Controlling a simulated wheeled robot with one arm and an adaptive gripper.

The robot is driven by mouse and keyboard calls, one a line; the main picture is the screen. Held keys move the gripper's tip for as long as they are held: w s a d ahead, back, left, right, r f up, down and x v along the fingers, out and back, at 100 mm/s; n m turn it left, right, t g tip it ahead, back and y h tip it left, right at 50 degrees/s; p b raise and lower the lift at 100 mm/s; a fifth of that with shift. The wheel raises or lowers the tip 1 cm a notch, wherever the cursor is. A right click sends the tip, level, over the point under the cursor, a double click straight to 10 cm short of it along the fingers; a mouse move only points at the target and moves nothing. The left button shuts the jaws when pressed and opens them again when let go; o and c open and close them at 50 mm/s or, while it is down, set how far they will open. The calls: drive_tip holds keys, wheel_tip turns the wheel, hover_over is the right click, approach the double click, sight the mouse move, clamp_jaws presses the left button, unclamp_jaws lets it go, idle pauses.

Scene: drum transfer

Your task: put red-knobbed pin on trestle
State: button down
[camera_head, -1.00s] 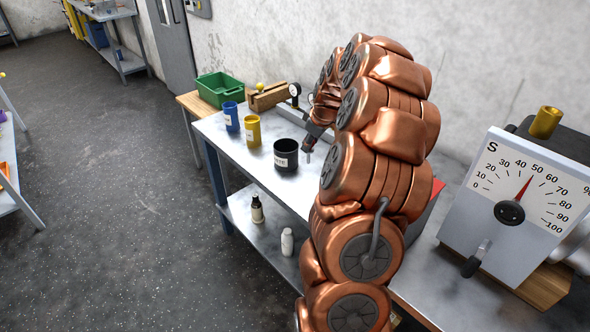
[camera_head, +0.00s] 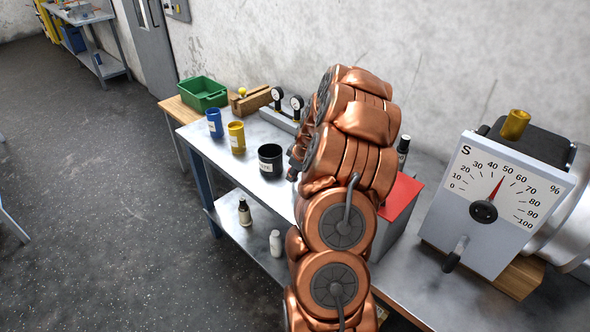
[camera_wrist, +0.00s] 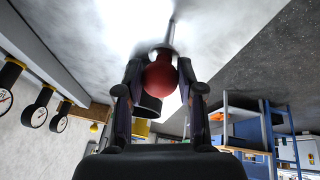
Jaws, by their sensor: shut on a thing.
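In the wrist view my gripper (camera_wrist: 160,78) is shut on the red knob (camera_wrist: 160,75) of the pin. The pin's thin shaft (camera_wrist: 171,34) points away from the fingers over the blurred bright tabletop. In the head view my arm hides the pin and most of the gripper. A notched wooden stand (camera_head: 257,99), which looks like the trestle, stands at the back left of the metal bench. A yellow knob (camera_head: 242,91) shows at its left end. The gripper is apart from the stand, to its right and nearer the camera.
A black cup (camera_head: 270,162), a yellow cup (camera_head: 237,139) and a blue cup (camera_head: 215,124) stand along the metal bench (camera_head: 212,152). Dial gauges (camera_head: 296,102) are near the wall. A green bin (camera_head: 203,94) is farther left. A red-topped box (camera_head: 402,194) and large meter (camera_head: 500,190) are right.

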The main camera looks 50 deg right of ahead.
drive_tip(key=c, duration=0.7)
unclamp_jaws()
drive_tip(key=shift+r, duration=0.2)
drive_tip(key=shift+b+v, duration=1.8)
drive_tip(key=shift+v, duration=4.15)
drive_tip(key=s+a+r+g+y, duration=0.1)
drive_tip(key=s+a+r, duration=0.15)
drive_tip(key=a, duration=1.15)
drive_tip(key=s+a+r+g+y, duration=0.1)
drive_tip(key=s+a+g, duration=0.15)
drive_tip(key=a, duration=1.15)
drive_tip(key=s+a+g, duration=0.1)
drive_tip(key=s+a, duration=0.3)
drive_tip(key=s, duration=0.3)
drive_tip(key=s+a+m+g, duration=0.1)
drive_tip(key=s+a, duration=0.2)
drive_tip(key=s, duration=0.4)
drive_tip(key=s+a+f+m+g, duration=0.1)
drive_tip(key=s+a, duration=0.3)
drive_tip(key=s, duration=0.3)
drive_tip(key=shift+s+a+f+h, duration=0.1)
drive_tip(key=shift+s+a+h, duration=0.2)
drive_tip(key=shift+h, duration=0.1)
